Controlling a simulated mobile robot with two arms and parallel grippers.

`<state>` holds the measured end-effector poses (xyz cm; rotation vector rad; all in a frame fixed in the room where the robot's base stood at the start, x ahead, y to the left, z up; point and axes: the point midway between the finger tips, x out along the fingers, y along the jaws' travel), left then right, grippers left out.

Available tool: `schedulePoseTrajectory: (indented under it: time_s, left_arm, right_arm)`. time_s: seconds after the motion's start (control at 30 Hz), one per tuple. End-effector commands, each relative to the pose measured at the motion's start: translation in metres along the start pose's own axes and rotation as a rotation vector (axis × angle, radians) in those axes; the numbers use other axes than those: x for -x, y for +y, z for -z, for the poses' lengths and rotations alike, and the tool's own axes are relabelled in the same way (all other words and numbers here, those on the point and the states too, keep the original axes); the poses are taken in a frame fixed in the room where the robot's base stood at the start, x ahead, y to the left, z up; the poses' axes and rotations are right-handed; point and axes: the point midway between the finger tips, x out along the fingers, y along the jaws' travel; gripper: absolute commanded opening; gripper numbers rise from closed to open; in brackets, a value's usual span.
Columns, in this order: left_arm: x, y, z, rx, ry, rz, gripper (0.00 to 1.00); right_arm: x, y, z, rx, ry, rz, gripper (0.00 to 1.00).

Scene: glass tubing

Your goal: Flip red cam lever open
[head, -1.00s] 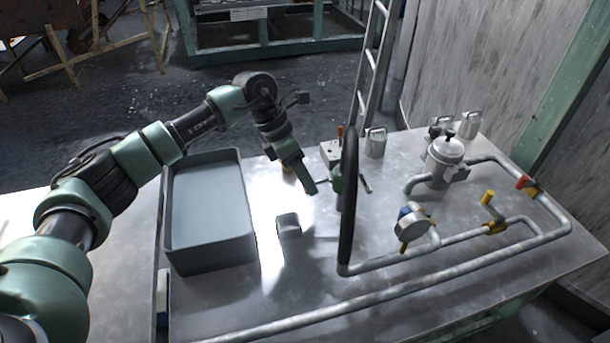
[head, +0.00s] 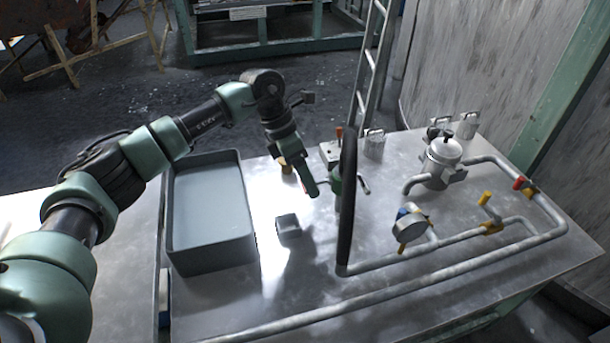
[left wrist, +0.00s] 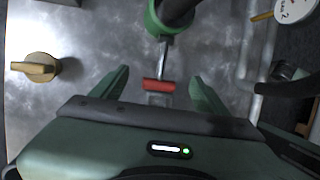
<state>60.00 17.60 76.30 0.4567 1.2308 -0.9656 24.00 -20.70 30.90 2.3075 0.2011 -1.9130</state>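In the left wrist view a red lever end (left wrist: 159,85) sits on a short metal rod running to a green round fitting (left wrist: 166,20). My left gripper (left wrist: 160,90) is open, with one finger on each side of the red end and a gap at both sides. In the head view my left gripper (head: 312,190) hangs low over the metal table, just left of the green fitting (head: 336,185). The red end is not clear there, hidden or too small beside the gripper. My right gripper is not in view.
A yellow knob (left wrist: 40,67) lies to the left, a grey block (head: 288,226) in front, and a grey tray (head: 212,262) farther left.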

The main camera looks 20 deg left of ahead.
Motion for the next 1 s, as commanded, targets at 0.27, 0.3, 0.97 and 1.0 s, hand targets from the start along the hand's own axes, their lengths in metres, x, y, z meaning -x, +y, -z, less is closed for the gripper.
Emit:
schedulePoseTrajectory:
  time_s: [0.27,0.3,0.97,1.0]
  left_arm:
    - [0.007,0.001,0.000,0.001,-0.001,-0.001,0.75]
    - [0.013,0.001,0.000,0.001,-0.002,-0.002,0.75]
    - [0.078,0.000,0.000,0.000,0.000,0.001,0.75]
    - [0.078,0.000,0.000,0.000,0.000,0.001,0.75]
  right_arm:
    - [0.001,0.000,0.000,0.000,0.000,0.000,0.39]
    - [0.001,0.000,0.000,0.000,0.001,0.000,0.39]
    - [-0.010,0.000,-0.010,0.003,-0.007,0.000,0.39]
    - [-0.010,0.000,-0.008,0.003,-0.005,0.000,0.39]
